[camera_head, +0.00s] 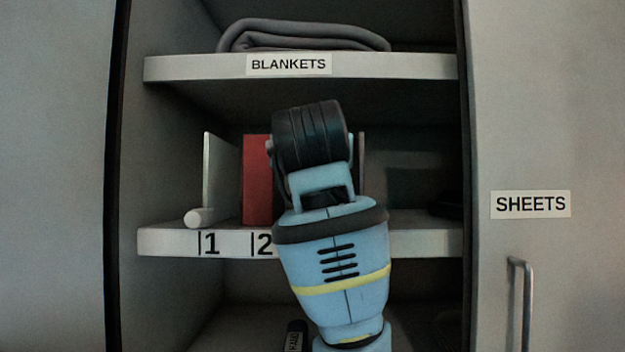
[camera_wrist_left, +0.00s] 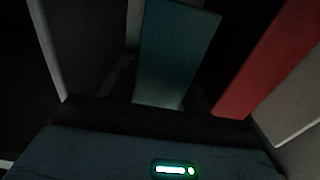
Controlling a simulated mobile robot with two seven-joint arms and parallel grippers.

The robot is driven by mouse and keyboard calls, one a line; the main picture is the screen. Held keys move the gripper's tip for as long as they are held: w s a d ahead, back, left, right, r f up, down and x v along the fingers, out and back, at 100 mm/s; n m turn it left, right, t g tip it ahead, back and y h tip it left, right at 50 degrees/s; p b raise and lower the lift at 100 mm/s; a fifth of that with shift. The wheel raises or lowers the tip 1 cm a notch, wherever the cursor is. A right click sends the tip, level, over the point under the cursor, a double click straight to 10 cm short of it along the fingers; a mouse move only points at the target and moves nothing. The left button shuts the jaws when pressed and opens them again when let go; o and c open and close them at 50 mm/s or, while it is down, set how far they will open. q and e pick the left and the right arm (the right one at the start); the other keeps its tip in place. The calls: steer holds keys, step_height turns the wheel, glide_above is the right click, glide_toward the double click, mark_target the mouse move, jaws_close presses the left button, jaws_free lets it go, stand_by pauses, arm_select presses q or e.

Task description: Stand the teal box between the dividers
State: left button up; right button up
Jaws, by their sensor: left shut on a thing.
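The teal box (camera_wrist_left: 175,55) stands out from my left gripper in the left wrist view, shut between its fingers, whose tips are too dark to make out. In the head view my left gripper (camera_head: 310,135) is in front of the middle shelf (camera_head: 165,242) and hides the teal box. A red box (camera_head: 257,180) stands just left of it; it also shows in the left wrist view (camera_wrist_left: 268,60), right of the teal box and apart from it. A pale divider (camera_head: 207,175) stands at the left, and another divider edge (camera_head: 362,160) shows right of my gripper. My right gripper is not in view.
A white roll (camera_head: 205,216) lies on the shelf at the left. A shelf with a folded grey blanket (camera_head: 300,37) is above. A dark object (camera_head: 445,210) lies at the shelf's right. A cabinet door with a handle (camera_head: 520,300) is at the right.

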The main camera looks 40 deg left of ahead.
arm_select(q)
steer(key=shift+s+f, duration=0.1)
steer(key=shift+f, duration=1.55)
steer(key=shift+f, duration=0.15)
steer(key=o, duration=1.2)
steer(key=shift+o, duration=0.2)
steer(key=v, duration=1.2)
steer(key=shift+d, duration=0.1)
